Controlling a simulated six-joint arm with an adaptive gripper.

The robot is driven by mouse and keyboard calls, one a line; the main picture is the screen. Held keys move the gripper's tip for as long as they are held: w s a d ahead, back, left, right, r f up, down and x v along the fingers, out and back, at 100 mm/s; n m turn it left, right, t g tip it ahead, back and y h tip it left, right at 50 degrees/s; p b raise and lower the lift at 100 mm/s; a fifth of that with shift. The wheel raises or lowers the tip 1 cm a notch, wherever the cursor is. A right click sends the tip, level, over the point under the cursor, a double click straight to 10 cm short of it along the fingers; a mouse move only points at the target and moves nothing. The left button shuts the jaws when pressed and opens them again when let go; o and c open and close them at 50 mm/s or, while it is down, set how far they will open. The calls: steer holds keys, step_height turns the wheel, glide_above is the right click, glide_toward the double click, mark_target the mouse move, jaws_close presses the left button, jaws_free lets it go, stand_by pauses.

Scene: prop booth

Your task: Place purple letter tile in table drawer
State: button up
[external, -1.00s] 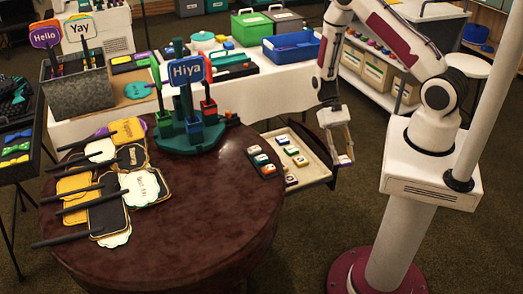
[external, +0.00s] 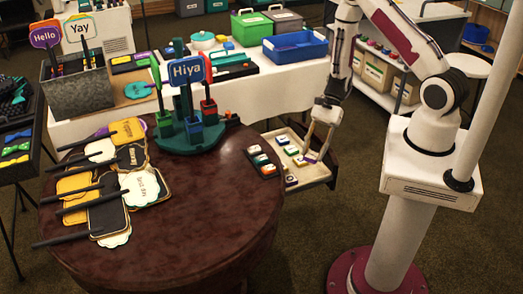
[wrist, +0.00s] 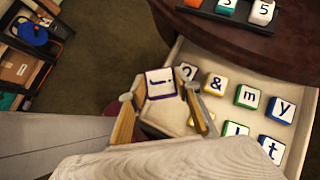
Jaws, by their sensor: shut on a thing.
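The purple letter tile (wrist: 160,84), white-topped with a purple edge, is between the fingers of my gripper (wrist: 161,108) in the wrist view. My gripper is shut on it. In the external view my gripper (external: 317,153) is over the right part of the open table drawer (external: 318,180), and the purple tile (external: 310,157) shows small at the fingertips. The drawer also shows in the wrist view (wrist: 224,61), below and right of the held tile. I cannot tell the exact height of the tile above the drawer floor.
Several letter tiles (wrist: 248,96) with green, blue and purple edges lie in the drawer. A dark tray of tiles (external: 264,163) lies on the round table (external: 190,225) near its edge. A sign stand (external: 190,135) is on the table.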

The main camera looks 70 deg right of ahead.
steer(key=shift+w+d+r+m+t+h, duration=0.1)
steer(key=shift+w+m+t+h, duration=0.05)
steer(key=shift+w+m+t, duration=0.4)
steer(key=shift+w+d+r+m+t+h, duration=0.15)
steer(key=shift+w+m+t, duration=0.2)
steer(key=shift+w+m, duration=0.25)
glide_above(300, 180)
steer(key=s+d, duration=0.1)
steer(key=d, duration=0.2)
steer(key=shift+s+a+f, duration=0.1)
steer(key=shift+f, duration=1.4)
steer(key=shift+a+f, duration=0.1)
steer(key=shift+f, duration=1.35)
steer(key=shift+f, duration=0.15)
steer(key=shift+f, duration=1.95)
steer(key=shift+f, duration=0.1)
steer(key=o, duration=0.6)
steer(key=shift+o, duration=0.2)
